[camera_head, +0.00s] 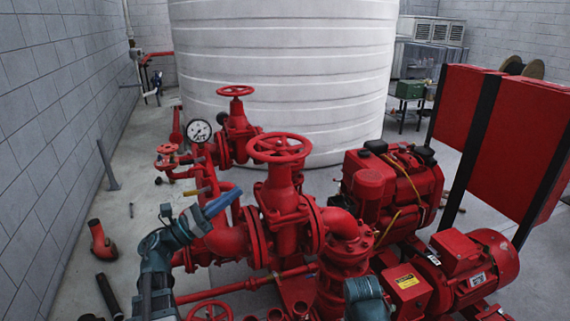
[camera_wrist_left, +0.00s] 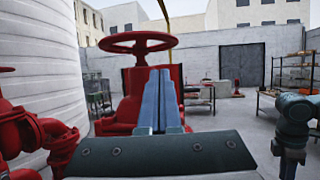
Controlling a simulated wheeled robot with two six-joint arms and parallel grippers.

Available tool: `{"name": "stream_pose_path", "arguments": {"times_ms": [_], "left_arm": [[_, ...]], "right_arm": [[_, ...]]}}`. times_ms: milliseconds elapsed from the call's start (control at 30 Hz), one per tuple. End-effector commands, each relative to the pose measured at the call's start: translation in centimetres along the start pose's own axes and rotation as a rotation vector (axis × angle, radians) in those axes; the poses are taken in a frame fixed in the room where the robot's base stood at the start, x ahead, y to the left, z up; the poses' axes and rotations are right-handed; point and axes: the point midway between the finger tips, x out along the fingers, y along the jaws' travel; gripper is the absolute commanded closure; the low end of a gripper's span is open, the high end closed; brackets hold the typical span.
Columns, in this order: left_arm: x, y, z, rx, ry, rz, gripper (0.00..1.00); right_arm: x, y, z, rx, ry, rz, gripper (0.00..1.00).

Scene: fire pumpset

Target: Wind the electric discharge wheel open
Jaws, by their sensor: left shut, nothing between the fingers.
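A large red handwheel (camera_head: 280,148) lies level on top of the red centre valve (camera_head: 284,195) in the head view. I see no label telling which wheel is the electric discharge one. In the left wrist view a red handwheel (camera_wrist_left: 120,37) stands beyond the fingers, on a red valve body (camera_wrist_left: 130,95). My left gripper (camera_head: 236,190) has its blue fingers together and empty, left of the centre valve and lower than its wheel in the head view. The closed fingers also show in the left wrist view (camera_wrist_left: 160,75), overlapping the valve. My right gripper is not visible.
A second handwheel (camera_head: 235,91) stands farther back, and a smaller one (camera_head: 167,156) at the left near a pressure gauge (camera_head: 199,131). A red motor (camera_head: 466,270) and a red engine (camera_head: 390,187) crowd the right. A white tank (camera_head: 285,70) stands behind.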

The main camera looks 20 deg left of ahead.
Motion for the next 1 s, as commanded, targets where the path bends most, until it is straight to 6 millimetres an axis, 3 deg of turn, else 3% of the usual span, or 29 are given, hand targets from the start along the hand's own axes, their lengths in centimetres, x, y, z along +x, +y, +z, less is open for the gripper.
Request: {"name": "stream_pose_path", "arguments": {"times_ms": [267, 700, 1000], "left_arm": [[0.7, -0.2, 0.1, 0.009, 0.003, -0.014, 1.0], [9.2, -0.3, 0.3, 0.006, 0.003, -0.015, 1.0], [13.1, -0.3, 0.1, 0.008, 0.001, -0.011, 1.0]], "right_arm": [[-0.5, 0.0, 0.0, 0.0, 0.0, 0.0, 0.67], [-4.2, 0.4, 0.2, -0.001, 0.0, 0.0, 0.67], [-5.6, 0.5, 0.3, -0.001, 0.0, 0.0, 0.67]]}}
